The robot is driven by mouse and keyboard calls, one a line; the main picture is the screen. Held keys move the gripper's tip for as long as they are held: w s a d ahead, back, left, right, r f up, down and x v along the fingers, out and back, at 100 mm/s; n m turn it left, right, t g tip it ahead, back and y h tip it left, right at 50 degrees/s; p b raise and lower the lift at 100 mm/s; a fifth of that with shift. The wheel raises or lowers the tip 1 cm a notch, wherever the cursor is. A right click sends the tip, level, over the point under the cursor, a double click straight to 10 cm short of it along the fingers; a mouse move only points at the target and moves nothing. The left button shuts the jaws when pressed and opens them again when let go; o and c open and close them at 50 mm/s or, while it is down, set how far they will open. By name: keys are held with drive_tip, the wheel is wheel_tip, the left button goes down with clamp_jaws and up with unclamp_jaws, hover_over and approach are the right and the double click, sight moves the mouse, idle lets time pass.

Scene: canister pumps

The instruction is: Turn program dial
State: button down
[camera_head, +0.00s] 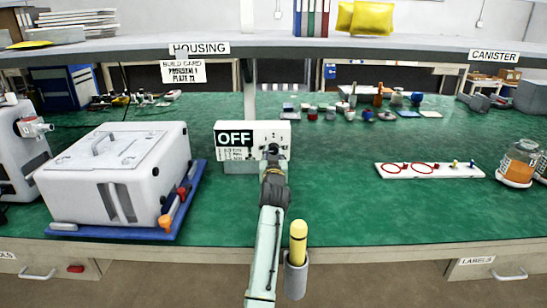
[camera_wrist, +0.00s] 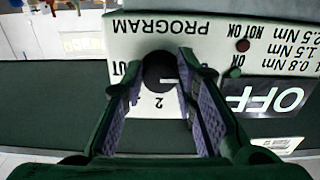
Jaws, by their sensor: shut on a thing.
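The control box (camera_head: 222,127) stands on the green bench in front of my arm, with a black OFF sign on its face. In the wrist view the box face (camera_wrist: 210,28) appears upside down with the word PROGRAM. Below that word is the dark round program dial (camera_wrist: 158,70), with a short white mark on it. A digit 2 shows beside the dial; other marks around it are partly hidden by my fingers. My gripper (camera_wrist: 160,66) is shut on the dial, one finger on each side. In the head view my gripper (camera_head: 272,157) meets the box's right part and hides the dial.
A white housing (camera_head: 110,175) sits on a blue tray at left. A white strip with red rings (camera_head: 430,170) and a jar of orange contents (camera_head: 518,162) lie at right. Small parts stand behind the box under a shelf (camera_head: 350,43).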

drive_tip(key=c, duration=1.3)
unclamp_jaws()
drive_tip(key=s, duration=1.2)
